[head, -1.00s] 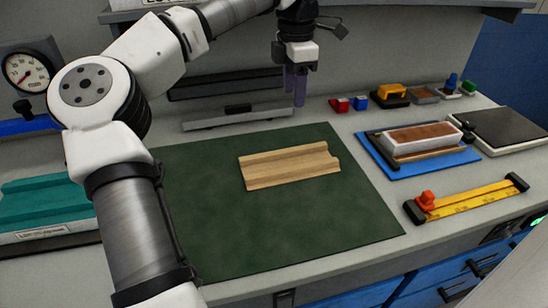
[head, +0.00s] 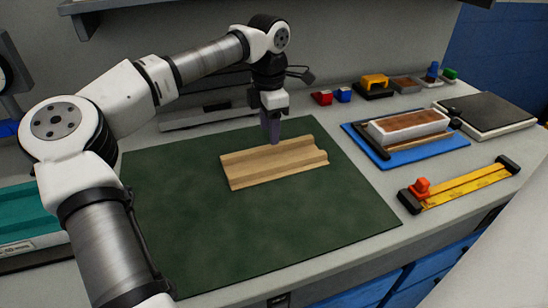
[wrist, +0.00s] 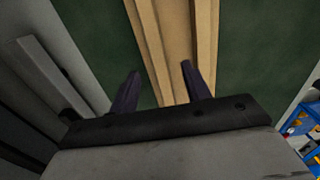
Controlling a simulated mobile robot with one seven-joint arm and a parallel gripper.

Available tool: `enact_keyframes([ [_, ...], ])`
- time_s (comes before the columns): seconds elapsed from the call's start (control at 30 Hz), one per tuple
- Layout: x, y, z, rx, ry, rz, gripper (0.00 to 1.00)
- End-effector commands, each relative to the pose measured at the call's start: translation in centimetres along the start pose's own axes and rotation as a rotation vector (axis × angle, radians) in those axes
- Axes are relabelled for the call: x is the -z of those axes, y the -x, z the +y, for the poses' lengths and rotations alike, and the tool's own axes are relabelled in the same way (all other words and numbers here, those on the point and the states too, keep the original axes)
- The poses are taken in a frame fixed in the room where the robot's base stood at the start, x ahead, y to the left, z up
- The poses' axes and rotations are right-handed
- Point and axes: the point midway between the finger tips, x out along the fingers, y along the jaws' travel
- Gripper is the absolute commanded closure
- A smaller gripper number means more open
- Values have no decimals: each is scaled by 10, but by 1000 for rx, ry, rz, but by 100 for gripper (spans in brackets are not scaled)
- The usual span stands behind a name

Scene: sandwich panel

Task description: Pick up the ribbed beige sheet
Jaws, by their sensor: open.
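The ribbed beige sheet (head: 262,168) lies flat on the dark green mat (head: 300,218), with raised ribs running along its length. In the head view my gripper (head: 274,140) points down at the sheet's far edge, near its middle. In the wrist view the gripper (wrist: 160,82) is open, its two dark fingers apart, with the sheet (wrist: 172,40) running away between and beyond them. The fingers appear to be above or just at the sheet's edge; I cannot tell whether they touch it. Nothing is held.
A blue tray (head: 372,151) with a white-and-brown block (head: 410,125) stands at the right. A yellow ruler bar (head: 465,188) with an orange knob lies in front of it. Small coloured blocks (head: 321,97) line the back. A grey metal bar (head: 210,117) lies behind the mat.

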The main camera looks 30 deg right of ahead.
Motion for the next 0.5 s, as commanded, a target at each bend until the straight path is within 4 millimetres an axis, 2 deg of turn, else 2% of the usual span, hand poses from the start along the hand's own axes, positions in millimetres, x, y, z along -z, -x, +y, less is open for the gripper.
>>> enact_keyframes([
  [0.3, 0, -43, 2, 2, -1, -1, 52],
  [0.5, 0, -48, 2, 0, -1, -1, 52],
])
